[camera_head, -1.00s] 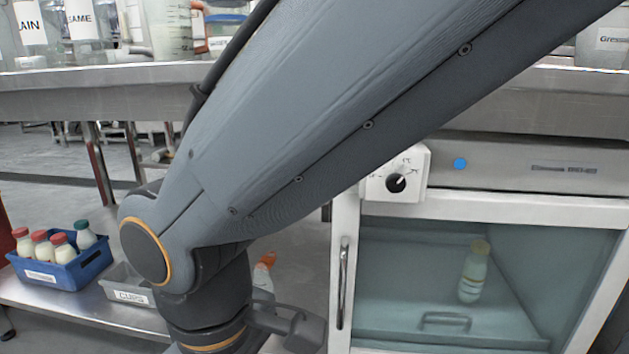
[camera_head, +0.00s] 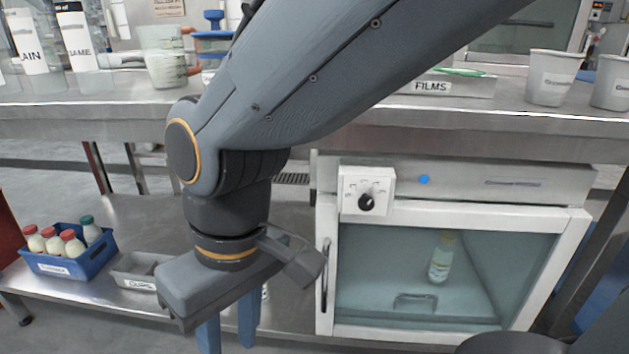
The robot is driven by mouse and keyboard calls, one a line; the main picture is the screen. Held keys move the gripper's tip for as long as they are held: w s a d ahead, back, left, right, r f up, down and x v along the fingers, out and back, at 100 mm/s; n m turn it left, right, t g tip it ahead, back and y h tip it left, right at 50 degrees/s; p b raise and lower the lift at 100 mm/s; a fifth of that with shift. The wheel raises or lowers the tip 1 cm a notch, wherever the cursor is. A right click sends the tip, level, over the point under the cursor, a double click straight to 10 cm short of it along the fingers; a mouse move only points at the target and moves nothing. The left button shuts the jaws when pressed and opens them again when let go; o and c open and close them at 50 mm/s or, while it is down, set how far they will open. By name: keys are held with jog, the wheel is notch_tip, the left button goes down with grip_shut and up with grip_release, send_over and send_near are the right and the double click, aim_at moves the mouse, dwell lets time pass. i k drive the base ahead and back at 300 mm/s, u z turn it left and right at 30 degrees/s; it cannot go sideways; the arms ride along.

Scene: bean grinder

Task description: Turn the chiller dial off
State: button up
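The chiller dial (camera_head: 366,202) is a black round knob on a white square panel (camera_head: 351,181) at the upper left of the chiller front. Small marks surround the knob, too small to read, and I cannot tell its exact setting. The chiller (camera_head: 328,220) has a white-framed glass door, which is shut. My gripper (camera_head: 229,337) points down at the lower left of the chiller, apart from the dial and lower than it in the picture. Its two blue fingers are spread with nothing seen between them; the fingertips reach the lower picture edge.
A vertical handle (camera_head: 325,275) stands at the door's left edge. A bottle (camera_head: 441,258) stands inside the chiller. A steel counter (camera_head: 460,115) overhangs above the dial. At left, a blue crate of bottles (camera_head: 68,266) and a grey bin (camera_head: 137,271) sit on a low shelf.

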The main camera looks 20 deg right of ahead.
aim_at(366, 202)
jog(key=u, duration=1.15)
jog(key=k, duration=1)
jog(key=z, duration=1.25)
